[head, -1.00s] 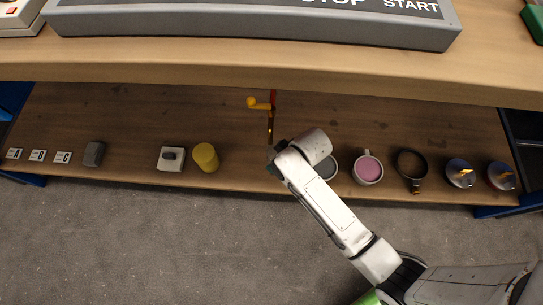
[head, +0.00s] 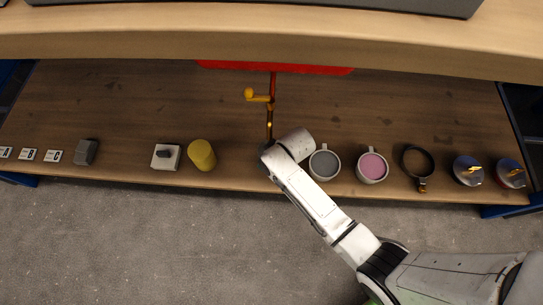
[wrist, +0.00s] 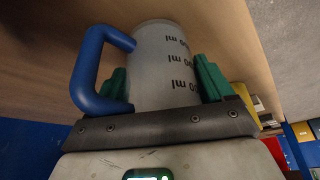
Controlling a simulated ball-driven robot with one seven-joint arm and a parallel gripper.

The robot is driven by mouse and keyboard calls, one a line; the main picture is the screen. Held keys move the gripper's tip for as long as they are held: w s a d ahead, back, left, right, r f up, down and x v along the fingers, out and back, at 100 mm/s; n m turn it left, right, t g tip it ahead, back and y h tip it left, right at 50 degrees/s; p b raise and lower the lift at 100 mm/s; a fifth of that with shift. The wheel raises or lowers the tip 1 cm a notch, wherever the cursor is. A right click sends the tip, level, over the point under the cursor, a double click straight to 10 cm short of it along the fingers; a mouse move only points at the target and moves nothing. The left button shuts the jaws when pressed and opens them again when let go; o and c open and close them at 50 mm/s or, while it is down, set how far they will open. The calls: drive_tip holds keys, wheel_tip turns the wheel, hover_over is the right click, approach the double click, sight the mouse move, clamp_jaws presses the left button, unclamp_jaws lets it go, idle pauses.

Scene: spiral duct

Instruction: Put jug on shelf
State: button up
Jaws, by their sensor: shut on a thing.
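The jug (wrist: 163,58) is pale and translucent with black ml marks and a blue handle, and it fills the middle of the wrist view. My gripper (wrist: 164,80) is shut on it, with one green finger on each side of its body. The handle points left in that view. A wooden surface (wrist: 48,50) is above and behind the jug; I cannot tell whether they touch. In the head view the wooden shelf (head: 170,110) runs under the upper board. My arm reaches its front edge; the jug and gripper fingers are hidden there.
A yellow-handled crank (head: 262,97) rises near the middle. The shelf's back left is clear.

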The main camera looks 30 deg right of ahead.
drive_tip(key=shift+f, duration=0.15)
drive_tip(key=o, duration=1)
drive_tip(key=shift+c, duration=0.2)
drive_tip(key=p+v, duration=0.6)
drive_tip(key=v, duration=0.6)
drive_tip(key=s+d+r+m+g, duration=0.1)
drive_tip(key=s+d+r+m, duration=0.1)
drive_tip(key=s, duration=0.7)
drive_tip(key=s+d+r+m+g+h, duration=0.1)
drive_tip(key=s+d+r+m+g, duration=0.1)
drive_tip(key=s+d+r, duration=0.2)
drive_tip(key=s+r, duration=0.3)
drive_tip(key=s, duration=0.2)
drive_tip(key=shift+s+r+h, duration=0.25)
drive_tip(key=shift+r+h, duration=0.05)
drive_tip(key=shift+r, duration=0.05)
